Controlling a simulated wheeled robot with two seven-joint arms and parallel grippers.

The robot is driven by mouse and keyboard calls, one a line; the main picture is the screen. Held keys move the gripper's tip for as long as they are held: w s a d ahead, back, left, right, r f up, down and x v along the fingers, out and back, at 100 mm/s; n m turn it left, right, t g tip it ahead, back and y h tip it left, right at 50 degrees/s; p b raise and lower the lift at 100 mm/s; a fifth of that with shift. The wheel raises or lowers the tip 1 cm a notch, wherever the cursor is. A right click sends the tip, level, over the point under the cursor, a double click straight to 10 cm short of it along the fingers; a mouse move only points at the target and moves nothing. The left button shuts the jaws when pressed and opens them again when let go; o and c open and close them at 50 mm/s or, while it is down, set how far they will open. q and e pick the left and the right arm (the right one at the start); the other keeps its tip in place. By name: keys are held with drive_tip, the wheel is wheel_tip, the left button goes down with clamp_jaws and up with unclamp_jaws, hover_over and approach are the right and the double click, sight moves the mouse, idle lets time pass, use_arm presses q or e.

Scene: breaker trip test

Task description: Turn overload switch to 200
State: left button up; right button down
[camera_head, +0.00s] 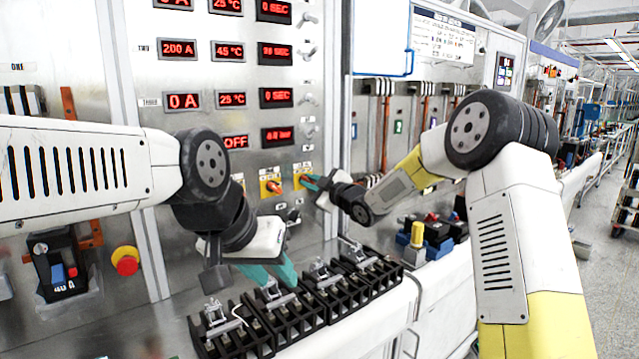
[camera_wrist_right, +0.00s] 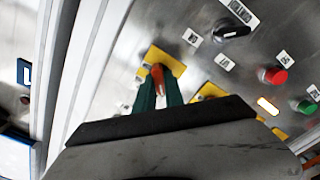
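An orange rotary switch on a yellow plate sits low on the grey panel; in the right wrist view its orange knob (camera_wrist_right: 158,75) lies between my green right fingertips, which press close on both sides. In the head view my right gripper (camera_head: 312,184) reaches this switch (camera_head: 303,174). A second orange switch (camera_head: 272,186) on a yellow plate is to its left. The switch labels are too small to read. My left gripper (camera_head: 277,272) hangs over the black terminal blocks with its two fingers apart and nothing seen between them.
Red displays (camera_head: 178,49) on the panel read 200 A, 45°C and 0 A among others. Black terminal blocks (camera_head: 345,292) line the bench below. A red button (camera_head: 126,260) is at left. The right wrist view shows a black knob (camera_wrist_right: 231,29) and a red button (camera_wrist_right: 276,75) nearby.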

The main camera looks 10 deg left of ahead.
idle(0.4)
drive_tip(key=m, duration=0.4)
drive_tip(key=shift+m, duration=0.3)
drive_tip(key=m, duration=0.4)
drive_tip(key=shift+w+d+m, duration=0.1)
drive_tip(key=shift+m, duration=0.2)
drive_tip(key=m, duration=0.5)
drive_tip(key=shift+d, duration=0.1)
drive_tip(key=shift+m, duration=1.8)
drive_tip(key=c, duration=1.4)
unclamp_jaws()
drive_tip(key=shift+c, duration=0.2)
